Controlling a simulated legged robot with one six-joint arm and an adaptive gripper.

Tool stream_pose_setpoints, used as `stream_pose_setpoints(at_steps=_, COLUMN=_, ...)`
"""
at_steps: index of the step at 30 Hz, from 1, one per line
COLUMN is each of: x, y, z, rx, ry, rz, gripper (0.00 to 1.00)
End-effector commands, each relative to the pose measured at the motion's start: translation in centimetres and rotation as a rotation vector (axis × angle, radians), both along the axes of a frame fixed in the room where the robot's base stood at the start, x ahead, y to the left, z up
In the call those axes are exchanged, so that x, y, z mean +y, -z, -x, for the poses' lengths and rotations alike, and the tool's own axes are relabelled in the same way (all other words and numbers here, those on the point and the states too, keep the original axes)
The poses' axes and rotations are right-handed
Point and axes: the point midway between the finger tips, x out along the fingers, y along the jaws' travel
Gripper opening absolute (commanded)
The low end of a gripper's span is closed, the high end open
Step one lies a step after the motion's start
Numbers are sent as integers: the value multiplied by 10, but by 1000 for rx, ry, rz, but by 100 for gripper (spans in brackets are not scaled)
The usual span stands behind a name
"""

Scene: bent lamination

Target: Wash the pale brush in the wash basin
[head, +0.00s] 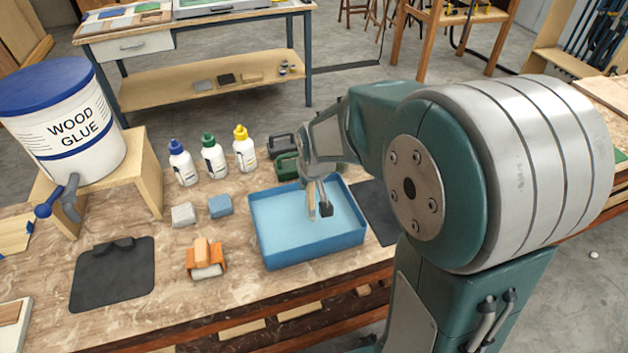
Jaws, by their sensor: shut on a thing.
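The wash basin (258,235) is a light blue open tray on the bench with pale blue water in it. My gripper (320,204) points down over the right half of the basin, inside its rim outline. It is shut on a small pale thing (311,203), apparently the pale brush. My gripper hides part of it, and its lower end lies against the blue of the basin. I cannot tell whether it touches the water.
An orange holder (219,263) with a wooden block stands left of the basin. Grey (184,215) and blue (220,206) blocks lie behind it. Several bottles (214,157) and a green canister (287,168) stand behind. A glue bucket (68,125) and dark mat (110,285) are left.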

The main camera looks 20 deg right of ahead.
Motion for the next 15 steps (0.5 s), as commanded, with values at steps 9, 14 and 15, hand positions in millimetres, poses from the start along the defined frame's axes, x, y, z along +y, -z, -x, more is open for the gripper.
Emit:
stream_pose_setpoints(at_steps=9, x=25, y=0, z=0, rx=0, ry=-3, rz=0, gripper=0)
stream_pose_setpoints(at_steps=14, x=38, y=0, z=0, rx=0, ry=-3, rz=0, gripper=0)
stream_pose_setpoints(at_steps=15, x=40, y=0, z=0, rx=0, ry=-3, rz=0, gripper=0)
